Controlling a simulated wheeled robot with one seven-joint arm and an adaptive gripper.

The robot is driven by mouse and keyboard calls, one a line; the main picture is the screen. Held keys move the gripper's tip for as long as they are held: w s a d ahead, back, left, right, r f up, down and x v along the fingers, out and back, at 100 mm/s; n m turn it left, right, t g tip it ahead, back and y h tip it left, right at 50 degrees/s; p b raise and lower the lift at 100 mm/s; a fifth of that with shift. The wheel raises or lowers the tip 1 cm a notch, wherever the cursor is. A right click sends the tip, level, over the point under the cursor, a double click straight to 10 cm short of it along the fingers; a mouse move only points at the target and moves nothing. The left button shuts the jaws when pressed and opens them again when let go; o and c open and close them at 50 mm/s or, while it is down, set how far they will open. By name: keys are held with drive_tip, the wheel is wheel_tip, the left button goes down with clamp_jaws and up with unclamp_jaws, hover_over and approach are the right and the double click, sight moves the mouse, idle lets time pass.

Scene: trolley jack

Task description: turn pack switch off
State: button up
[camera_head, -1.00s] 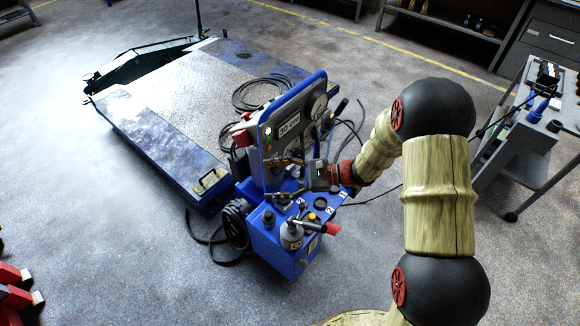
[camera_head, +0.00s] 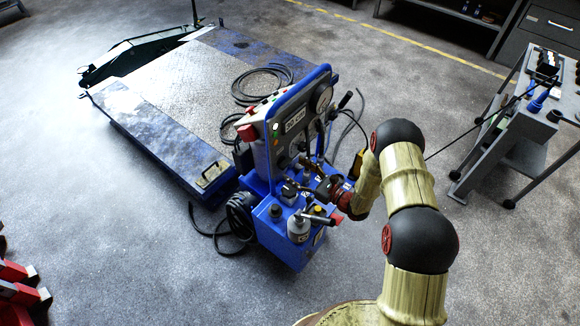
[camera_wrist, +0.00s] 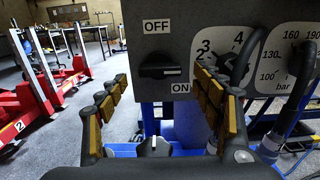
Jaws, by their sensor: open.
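The black rotary switch (camera_wrist: 162,66) sits on the grey panel between an OFF label (camera_wrist: 156,26) above and an ON label (camera_wrist: 180,87) at its lower right. Its grip bar lies roughly level. My gripper (camera_wrist: 160,76) is open, with one padded finger on each side of the switch in the picture; I see no contact. In the head view my gripper (camera_head: 322,189) is at the blue power pack (camera_head: 286,245), below the panel, and the switch cannot be made out there.
A second black knob (camera_wrist: 154,146) with a white mark sits low between the fingers. Gauges and hoses are on the right. The lift platform (camera_head: 190,85) is behind left, and a grey trolley (camera_head: 520,130) stands right.

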sight(288, 165)
drive_tip(key=shift+x, duration=1.65)
drive_tip(key=shift+c, duration=0.6)
drive_tip(key=c, duration=1)
